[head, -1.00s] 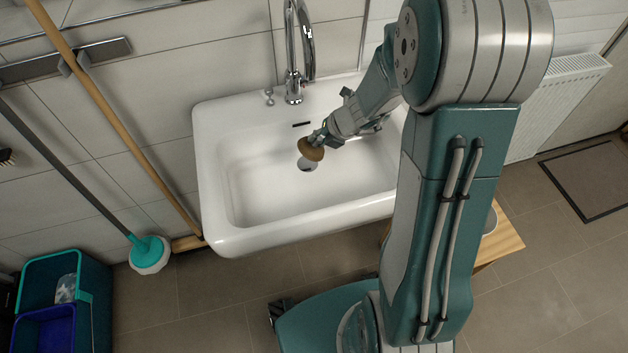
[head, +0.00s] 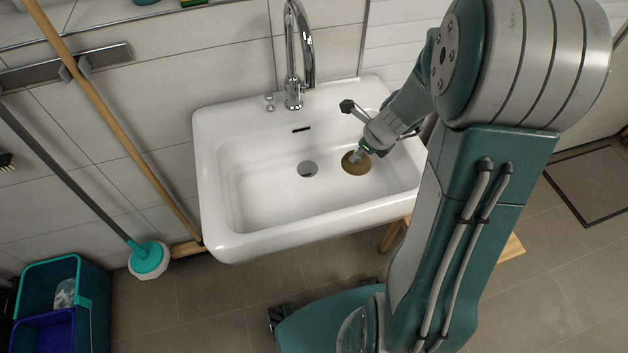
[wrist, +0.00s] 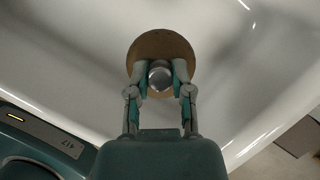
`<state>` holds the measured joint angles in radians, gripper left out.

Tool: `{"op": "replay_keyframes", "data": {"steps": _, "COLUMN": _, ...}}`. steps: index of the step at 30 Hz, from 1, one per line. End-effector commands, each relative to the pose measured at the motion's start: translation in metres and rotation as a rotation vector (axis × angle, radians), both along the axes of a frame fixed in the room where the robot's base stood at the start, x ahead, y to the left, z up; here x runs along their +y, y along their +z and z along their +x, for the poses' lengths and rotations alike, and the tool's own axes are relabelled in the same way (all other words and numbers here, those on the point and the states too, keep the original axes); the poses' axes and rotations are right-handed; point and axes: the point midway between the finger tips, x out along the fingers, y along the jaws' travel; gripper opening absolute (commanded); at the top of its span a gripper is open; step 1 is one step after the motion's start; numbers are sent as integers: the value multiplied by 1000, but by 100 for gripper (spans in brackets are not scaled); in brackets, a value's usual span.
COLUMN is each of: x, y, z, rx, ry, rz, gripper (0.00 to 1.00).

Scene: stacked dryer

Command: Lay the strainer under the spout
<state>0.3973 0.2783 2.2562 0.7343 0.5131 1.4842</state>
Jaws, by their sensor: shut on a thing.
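The strainer appears to be a round brown disc (head: 355,163) with a shiny metal knob in its middle. My gripper (head: 360,152) is shut on that knob in the right part of the white sink (head: 245,205). The wrist view shows the brown disc (wrist: 160,42) and the two fingers of my gripper (wrist: 160,76) on either side of the knob. I cannot tell whether the disc touches the basin floor. The chrome spout (head: 307,55) arches over the back of the sink, left of my gripper. The round grey drain (head: 307,169) lies uncovered in front of it.
A small overflow slot (head: 302,128) is in the back wall of the basin. The left half of the basin is empty. A wooden stool (head: 512,247) is at lower right.

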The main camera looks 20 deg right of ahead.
Motion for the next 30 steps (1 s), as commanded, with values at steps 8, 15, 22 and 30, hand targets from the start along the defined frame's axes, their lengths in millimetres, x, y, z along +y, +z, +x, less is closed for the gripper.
{"op": "replay_keyframes", "data": {"steps": 8, "x": 58, "y": -28, "z": 19, "rx": 3, "ry": 5, "rz": 1, "gripper": 0}}
{"op": "replay_keyframes", "data": {"steps": 15, "x": 86, "y": -67, "z": 29, "rx": 5, "ry": -1, "rz": 1, "gripper": 0}}
{"op": "replay_keyframes", "data": {"steps": 22, "x": 97, "y": -80, "z": 33, "rx": 1, "ry": -1, "rz": 1, "gripper": 0}}
{"op": "replay_keyframes", "data": {"steps": 30, "x": 100, "y": -107, "z": 35, "rx": 3, "ry": -3, "rz": 4, "gripper": 0}}
